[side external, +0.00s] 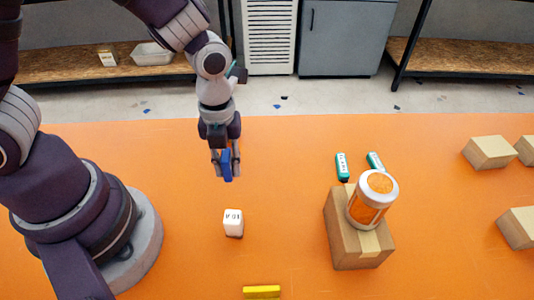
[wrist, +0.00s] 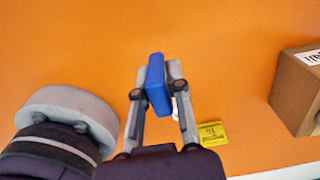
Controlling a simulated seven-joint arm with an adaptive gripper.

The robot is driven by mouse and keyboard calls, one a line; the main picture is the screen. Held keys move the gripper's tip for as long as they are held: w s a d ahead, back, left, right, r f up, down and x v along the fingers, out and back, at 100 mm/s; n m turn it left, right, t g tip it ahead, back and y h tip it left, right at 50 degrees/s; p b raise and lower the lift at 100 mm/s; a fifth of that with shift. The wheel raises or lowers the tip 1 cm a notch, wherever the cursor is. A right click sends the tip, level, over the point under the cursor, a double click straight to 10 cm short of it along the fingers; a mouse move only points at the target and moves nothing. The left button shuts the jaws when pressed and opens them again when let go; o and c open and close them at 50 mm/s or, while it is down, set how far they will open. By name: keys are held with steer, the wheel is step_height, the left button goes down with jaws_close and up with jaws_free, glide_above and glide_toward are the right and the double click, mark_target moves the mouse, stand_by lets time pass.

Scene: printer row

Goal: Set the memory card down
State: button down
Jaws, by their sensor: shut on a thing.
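The memory card is the blue block (side external: 227,166) held between the fingertips of my gripper (side external: 224,160). In the wrist view the blue card (wrist: 157,84) sits between both fingers of my gripper (wrist: 159,76), with its far end sticking out past the tips. My gripper is shut on it and points down over the orange table (side external: 180,185). The card appears to be held above the surface, with no contact visible.
A small white block with dark print (side external: 233,222) stands in front of my gripper. A yellow item (side external: 262,292) lies at the near edge. A cardboard box (side external: 358,238) bears an orange-and-white jar (side external: 371,200); two teal items (side external: 342,166) lie behind. More boxes (side external: 488,152) stand right.

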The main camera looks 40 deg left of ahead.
glide_above(299, 163)
steer(key=shift+s+f, duration=0.15)
steer(key=shift+f, duration=2.3)
steer(key=shift+f, duration=0.1)
steer(key=c, duration=1.1)
jaws_free()
